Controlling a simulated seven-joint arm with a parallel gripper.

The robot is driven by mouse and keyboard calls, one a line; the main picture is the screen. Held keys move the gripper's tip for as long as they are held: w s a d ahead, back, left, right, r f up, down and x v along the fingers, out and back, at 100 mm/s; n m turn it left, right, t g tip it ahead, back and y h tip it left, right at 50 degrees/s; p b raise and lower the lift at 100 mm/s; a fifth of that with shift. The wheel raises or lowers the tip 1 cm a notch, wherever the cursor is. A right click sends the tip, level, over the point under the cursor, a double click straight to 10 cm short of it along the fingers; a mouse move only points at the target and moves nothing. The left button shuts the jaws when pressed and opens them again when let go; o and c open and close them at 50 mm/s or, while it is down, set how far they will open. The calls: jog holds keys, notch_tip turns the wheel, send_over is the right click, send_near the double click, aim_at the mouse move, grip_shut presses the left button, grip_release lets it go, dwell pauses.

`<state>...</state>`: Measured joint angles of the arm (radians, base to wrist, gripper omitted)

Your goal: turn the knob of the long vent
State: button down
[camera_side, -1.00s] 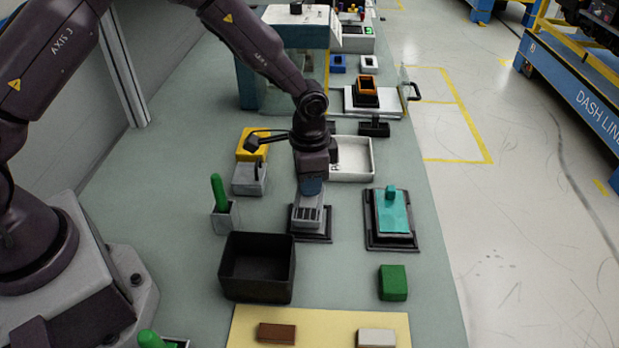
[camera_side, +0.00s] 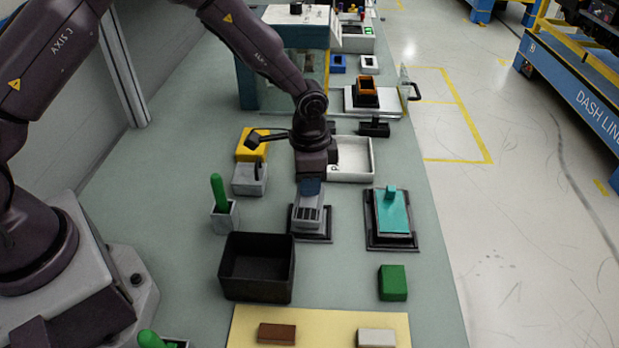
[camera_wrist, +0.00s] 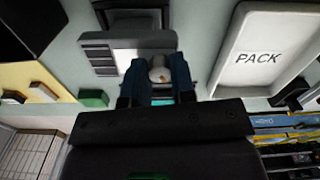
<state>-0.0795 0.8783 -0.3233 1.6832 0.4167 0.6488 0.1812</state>
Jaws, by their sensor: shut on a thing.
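The long vent (camera_side: 308,214) is a grey slatted block on a black base, in the middle of the bench in the side view. It also shows in the wrist view (camera_wrist: 100,46), left of the fingers. My gripper (camera_side: 311,188) points down at the vent's far end.
A teal part (camera_side: 393,212) on a black base stands to the right. A black bin (camera_side: 257,296) is in front, and a grey holder with a green handle (camera_side: 221,212) is left. A white PACK tray (camera_side: 372,158) lies just behind my gripper. Bare bench lies at left.

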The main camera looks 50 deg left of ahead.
jog(key=shift+m, duration=0.3)
dwell(0.6)
jog(key=c, duration=0.9)
grip_release()
jog(key=shift+c, duration=0.2)
notch_tip(320, 180, up, 13)
jog(key=shift+d, duration=0.1)
